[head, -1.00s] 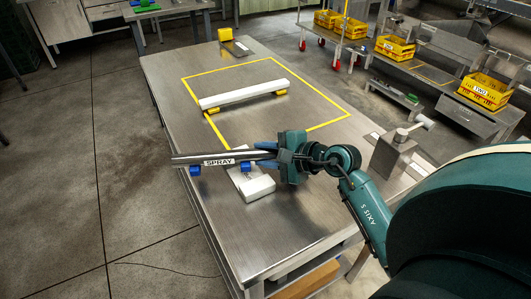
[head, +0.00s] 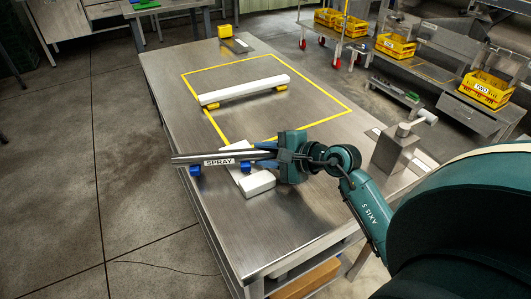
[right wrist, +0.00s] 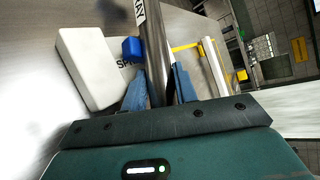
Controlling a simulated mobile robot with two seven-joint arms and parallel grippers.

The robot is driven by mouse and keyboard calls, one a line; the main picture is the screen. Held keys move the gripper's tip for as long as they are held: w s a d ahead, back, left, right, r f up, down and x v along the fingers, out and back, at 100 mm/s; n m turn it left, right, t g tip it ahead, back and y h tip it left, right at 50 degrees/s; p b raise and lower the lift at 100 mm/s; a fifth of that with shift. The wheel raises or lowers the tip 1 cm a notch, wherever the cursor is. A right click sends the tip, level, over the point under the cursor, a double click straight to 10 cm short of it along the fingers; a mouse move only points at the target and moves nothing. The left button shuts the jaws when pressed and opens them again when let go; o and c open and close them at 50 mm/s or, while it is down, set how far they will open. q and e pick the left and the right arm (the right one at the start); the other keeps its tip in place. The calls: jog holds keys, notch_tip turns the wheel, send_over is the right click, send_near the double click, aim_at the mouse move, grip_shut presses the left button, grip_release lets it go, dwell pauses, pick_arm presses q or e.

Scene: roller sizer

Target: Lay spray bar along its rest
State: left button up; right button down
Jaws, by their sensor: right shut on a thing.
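The spray bar is a grey metal tube (head: 190,159) with a white SPRAY label and two blue pieces on its underside. My right gripper (head: 268,155) is shut around its right end and holds it roughly level. In the right wrist view the tube (right wrist: 154,50) runs between the blue fingers (right wrist: 160,90). A white block (head: 258,184) lies on the table under and in front of the bar; it also shows in the right wrist view (right wrist: 88,68). Lettering starting "SP" is partly hidden beside it. I cannot tell whether bar and block touch. My left gripper is out of view.
The steel table (head: 215,210) has a yellow outline holding a long white bar (head: 245,90) on yellow feet. A metal post with a handle (head: 395,148) stands at the right edge. A yellow block (head: 225,31) is at the far end. The table front is clear.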

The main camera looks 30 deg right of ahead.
jog(key=shift+f, duration=0.15)
jog(key=c, duration=1.2)
grip_release()
jog(key=shift+o, duration=0.9)
jog(key=shift+f, duration=0.25)
jog(key=shift+s+a+f, duration=0.1)
jog(key=shift+f, duration=0.05)
jog(key=r+b+v, duration=0.1)
jog(key=v, duration=1.2)
jog(key=shift+d+b, duration=0.2)
jog(key=shift+b, duration=0.2)
